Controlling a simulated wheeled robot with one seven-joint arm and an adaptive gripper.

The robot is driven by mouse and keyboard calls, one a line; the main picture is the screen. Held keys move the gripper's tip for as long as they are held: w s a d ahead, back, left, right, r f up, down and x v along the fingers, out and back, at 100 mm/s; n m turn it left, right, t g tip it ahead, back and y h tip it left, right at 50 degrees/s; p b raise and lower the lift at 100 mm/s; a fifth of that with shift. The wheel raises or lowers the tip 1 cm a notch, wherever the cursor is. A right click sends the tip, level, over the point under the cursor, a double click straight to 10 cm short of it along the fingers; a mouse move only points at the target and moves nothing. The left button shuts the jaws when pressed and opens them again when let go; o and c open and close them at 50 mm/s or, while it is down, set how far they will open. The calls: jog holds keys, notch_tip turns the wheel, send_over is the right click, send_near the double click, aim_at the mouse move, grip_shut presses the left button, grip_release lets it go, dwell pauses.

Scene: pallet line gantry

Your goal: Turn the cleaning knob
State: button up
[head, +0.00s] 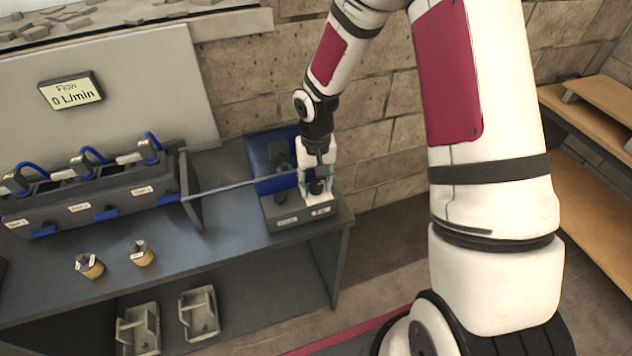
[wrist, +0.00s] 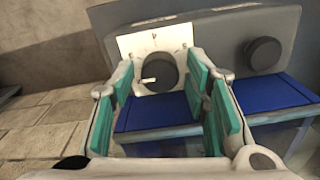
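A dark round knob (wrist: 155,73) with a white pointer mark sits on a white dial plate (wrist: 128,45) in the wrist view. The pointer faces left. A second dark knob (wrist: 263,53) is to its right on the same grey control box (wrist: 215,40). I cannot read a label that says which is the cleaning knob. My gripper (wrist: 160,76) is open, with its teal-padded fingers on either side of the dial knob, and I see no clear contact. In the head view my gripper (head: 317,178) is over the right part of the control box (head: 292,222).
A blue panel (head: 268,158) stands behind the box. A thin pipe (head: 235,188) runs left to a rack (head: 95,205) with blue hoses. Two small capped cylinders (head: 142,254) stand on the bench. A display (head: 72,92) reads Flow 0 L/min.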

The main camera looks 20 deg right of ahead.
aim_at(316, 184)
grip_shut()
jog(key=shift+n, duration=0.3)
jog(key=shift+n, duration=2.5)
jog(key=shift+o, duration=2)
grip_release()
notch_tip(316, 184, up, 12)
